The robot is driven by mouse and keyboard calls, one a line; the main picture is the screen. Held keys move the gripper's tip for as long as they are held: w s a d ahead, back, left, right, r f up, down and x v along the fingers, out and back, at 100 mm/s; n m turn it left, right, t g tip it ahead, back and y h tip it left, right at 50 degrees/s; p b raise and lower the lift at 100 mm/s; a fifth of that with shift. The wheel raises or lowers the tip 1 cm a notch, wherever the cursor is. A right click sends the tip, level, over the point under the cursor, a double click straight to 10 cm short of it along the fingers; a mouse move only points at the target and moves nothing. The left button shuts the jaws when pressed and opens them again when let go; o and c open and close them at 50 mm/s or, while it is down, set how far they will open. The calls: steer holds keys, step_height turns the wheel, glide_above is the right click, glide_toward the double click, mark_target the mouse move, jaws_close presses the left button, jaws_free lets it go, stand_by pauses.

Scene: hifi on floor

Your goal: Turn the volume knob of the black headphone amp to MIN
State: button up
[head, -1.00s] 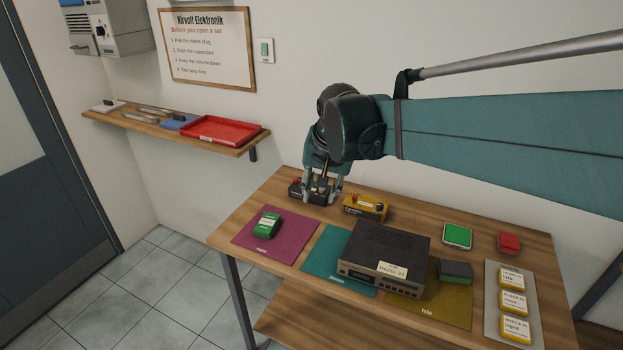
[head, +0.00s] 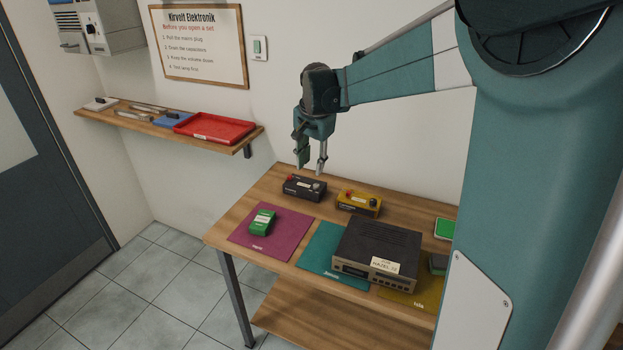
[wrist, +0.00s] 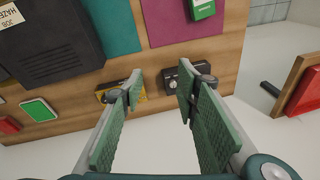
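The black headphone amp (head: 304,187) stands on the bench behind the purple mat. It has a red part at its left and a pale round knob (head: 317,187) at its right. The knob's pointer and scale are too small to read. My gripper (head: 310,170) is above the amp, fingers pointing down, apart from it and holding nothing. In the wrist view my gripper (wrist: 160,77) is open with a wide gap. There the black amp (wrist: 172,74) is partly hidden behind the right-hand finger.
A similar yellow box (head: 358,203) stands close to the right of the amp. A large black hi-fi set (head: 376,245) is in front, and a green device (head: 262,222) lies on the purple mat (head: 283,243). A wall shelf with a red tray (head: 214,129) is at the left.

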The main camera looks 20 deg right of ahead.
steer(key=w+d+f+m+g+p, duration=0.1)
steer(key=w+d+f+m+p, duration=0.25)
steer(key=w, duration=0.55)
steer(key=m+g, duration=0.1)
steer(key=m, duration=0.1)
glide_above(316, 185)
step_height(316, 185, down, 9)
steer(key=shift+f, duration=0.15)
steer(key=shift+f, duration=0.15)
steer(key=shift+f, duration=3.75)
steer(key=shift+c, duration=0.3)
steer(key=c, duration=0.8)
